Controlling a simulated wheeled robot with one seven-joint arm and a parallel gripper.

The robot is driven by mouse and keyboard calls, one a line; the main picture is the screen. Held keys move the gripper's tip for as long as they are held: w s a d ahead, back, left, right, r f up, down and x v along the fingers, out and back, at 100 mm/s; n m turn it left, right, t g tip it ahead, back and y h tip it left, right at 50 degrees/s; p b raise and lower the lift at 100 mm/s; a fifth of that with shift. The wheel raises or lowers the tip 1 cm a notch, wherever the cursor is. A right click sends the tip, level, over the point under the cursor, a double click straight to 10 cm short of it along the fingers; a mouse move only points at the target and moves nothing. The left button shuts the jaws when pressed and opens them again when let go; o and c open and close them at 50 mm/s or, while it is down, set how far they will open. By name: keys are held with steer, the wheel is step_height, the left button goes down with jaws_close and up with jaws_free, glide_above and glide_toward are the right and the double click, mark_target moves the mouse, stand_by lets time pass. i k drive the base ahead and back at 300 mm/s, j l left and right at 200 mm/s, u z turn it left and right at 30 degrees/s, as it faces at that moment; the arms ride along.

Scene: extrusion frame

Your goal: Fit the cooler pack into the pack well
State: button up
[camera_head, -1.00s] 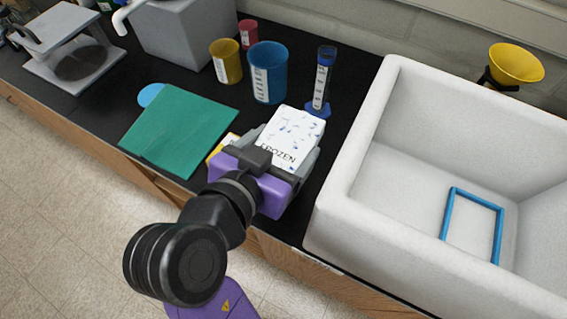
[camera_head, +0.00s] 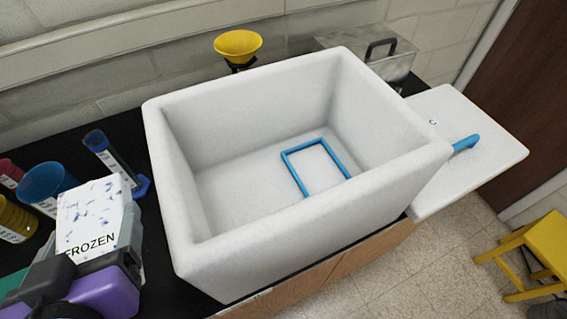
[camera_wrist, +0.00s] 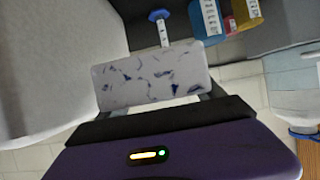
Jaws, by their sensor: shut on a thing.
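The cooler pack (camera_head: 92,215) is a white block with blue specks and the word FROZEN. My gripper (camera_head: 118,247) is shut on it at the lower left of the head view. In the wrist view the pack (camera_wrist: 150,77) lies across the middle, between my gripper's fingers (camera_wrist: 160,107). The pack well is a blue rectangular outline (camera_head: 291,171) on the floor of a large white open box (camera_head: 315,219). The pack is outside the box, to the left of its wall.
A blue-based cylinder (camera_head: 105,155), a blue beaker (camera_head: 45,183) and a yellow beaker (camera_head: 14,218) stand near the pack. The box's thick walls surround the well. A white lid (camera_head: 480,135) with a blue handle lies right of the box. A yellow funnel (camera_head: 238,46) stands behind.

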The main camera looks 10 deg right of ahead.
mark_target(320, 175)
steer(key=k+l, duration=0.2)
steer(key=k, duration=0.3)
steer(key=k+l, duration=0.15)
steer(key=k, duration=0.3)
